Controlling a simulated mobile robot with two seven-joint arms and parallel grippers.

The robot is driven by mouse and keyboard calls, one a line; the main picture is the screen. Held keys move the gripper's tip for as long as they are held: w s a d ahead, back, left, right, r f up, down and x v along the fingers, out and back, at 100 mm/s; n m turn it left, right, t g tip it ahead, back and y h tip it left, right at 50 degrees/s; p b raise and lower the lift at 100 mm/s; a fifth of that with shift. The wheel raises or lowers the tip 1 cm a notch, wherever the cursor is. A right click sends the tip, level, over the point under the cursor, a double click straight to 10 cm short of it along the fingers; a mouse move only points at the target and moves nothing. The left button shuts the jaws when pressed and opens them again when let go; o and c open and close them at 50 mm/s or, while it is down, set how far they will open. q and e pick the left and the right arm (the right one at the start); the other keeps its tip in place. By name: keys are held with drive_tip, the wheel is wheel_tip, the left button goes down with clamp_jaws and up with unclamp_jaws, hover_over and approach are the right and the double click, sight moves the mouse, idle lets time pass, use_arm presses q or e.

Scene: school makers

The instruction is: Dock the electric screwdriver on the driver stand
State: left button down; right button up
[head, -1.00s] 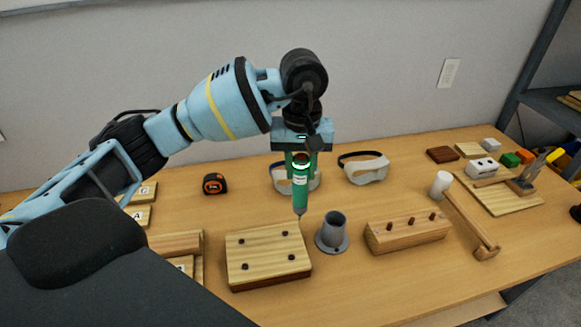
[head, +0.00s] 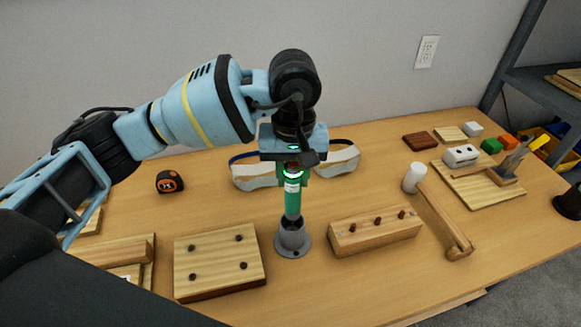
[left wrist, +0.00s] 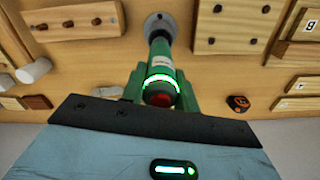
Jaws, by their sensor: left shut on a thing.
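The electric screwdriver (head: 292,203) is green and upright, with a lit green ring near its top. Its lower end meets the mouth of the grey driver stand (head: 293,238), a cup on a round flange; the tip is hidden inside. My left gripper (head: 291,170) is shut on the screwdriver's upper part, directly above the stand. In the left wrist view the screwdriver (left wrist: 161,75) runs from between the green fingers toward the stand (left wrist: 159,24), whose flange shows beyond it. My right gripper is not in view.
A wooden board with dark screws (head: 219,262) lies left of the stand. A wooden block with pegs (head: 375,232) and a mallet (head: 446,222) lie right. Safety goggles (head: 255,175) lie behind the gripper, a tape measure (head: 170,181) farther left.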

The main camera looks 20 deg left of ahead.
sight(293, 194)
use_arm(q)
drive_tip(key=shift+s+f, duration=0.1)
drive_tip(key=shift+s, duration=0.1)
drive_tip(key=shift+w+f+b, duration=0.15)
drive_tip(key=shift+f+b, duration=0.2)
drive_tip(key=shift+f, duration=0.6)
wheel_tip(293, 194, down, 2)
drive_tip(key=shift+f+b, duration=0.2)
drive_tip(key=shift+b, duration=0.2)
drive_tip(key=shift+f, duration=0.55)
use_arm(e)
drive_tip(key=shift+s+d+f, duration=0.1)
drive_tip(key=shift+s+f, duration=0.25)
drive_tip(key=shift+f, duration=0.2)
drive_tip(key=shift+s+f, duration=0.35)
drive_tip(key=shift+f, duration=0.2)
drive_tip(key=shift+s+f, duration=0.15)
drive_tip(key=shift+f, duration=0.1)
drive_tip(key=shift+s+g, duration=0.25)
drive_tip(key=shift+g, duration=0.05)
